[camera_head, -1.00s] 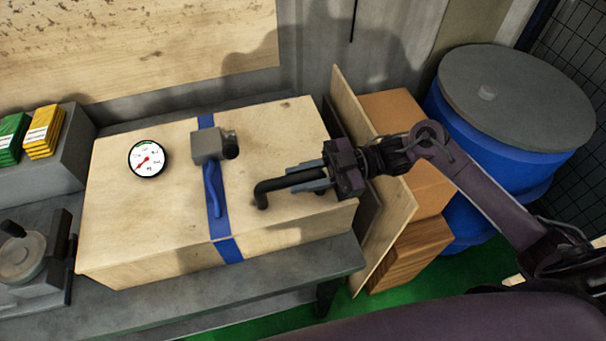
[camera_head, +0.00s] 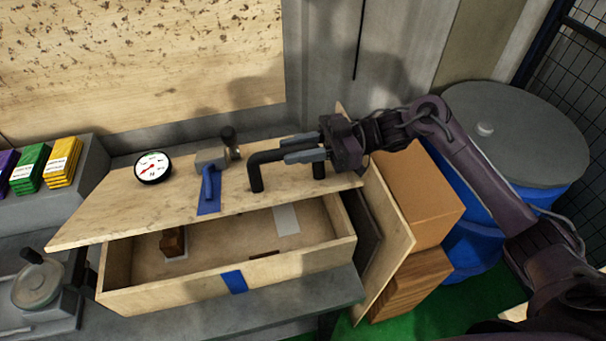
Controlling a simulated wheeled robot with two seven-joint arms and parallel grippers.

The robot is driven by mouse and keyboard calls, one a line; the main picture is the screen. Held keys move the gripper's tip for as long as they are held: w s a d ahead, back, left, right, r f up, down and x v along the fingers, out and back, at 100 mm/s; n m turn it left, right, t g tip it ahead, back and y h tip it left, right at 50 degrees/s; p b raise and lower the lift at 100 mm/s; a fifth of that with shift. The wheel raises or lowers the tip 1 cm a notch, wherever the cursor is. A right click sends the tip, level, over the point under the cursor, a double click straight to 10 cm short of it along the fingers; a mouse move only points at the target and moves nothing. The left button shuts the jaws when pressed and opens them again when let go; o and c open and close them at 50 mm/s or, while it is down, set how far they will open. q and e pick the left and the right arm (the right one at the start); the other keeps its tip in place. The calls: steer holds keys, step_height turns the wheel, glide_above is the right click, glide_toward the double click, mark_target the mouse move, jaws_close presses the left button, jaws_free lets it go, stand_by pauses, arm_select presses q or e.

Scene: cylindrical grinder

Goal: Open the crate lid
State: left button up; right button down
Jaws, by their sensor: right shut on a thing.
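The wooden crate (camera_head: 170,297) stands on a grey bench with its front side showing. Its lid (camera_head: 130,210) is tilted up at the front, with a wide gap between lid and crate. A black handle (camera_head: 256,176) is fixed on the lid's right part. My right gripper (camera_head: 302,148) is shut on this handle at the lid's right side. A round gauge (camera_head: 153,168), a grey latch block (camera_head: 213,160) and a blue strap piece (camera_head: 209,200) sit on the lid. Inside the crate are a small brown block (camera_head: 172,241) and a pale sheet (camera_head: 286,220). My left gripper does not show.
Cardboard boxes (camera_head: 415,190) and a leaning board (camera_head: 390,255) stand right of the crate. A blue drum (camera_head: 478,245) with a grey top is behind them. Green and yellow packs (camera_head: 62,160) lie at the left. A grey device (camera_head: 42,290) is at lower left.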

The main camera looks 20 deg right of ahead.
steer(key=shift+m, duration=0.9)
steer(key=shift+w+r+p, duration=0.3)
steer(key=shift+w+r, duration=1.4)
steer(key=shift+w, duration=0.05)
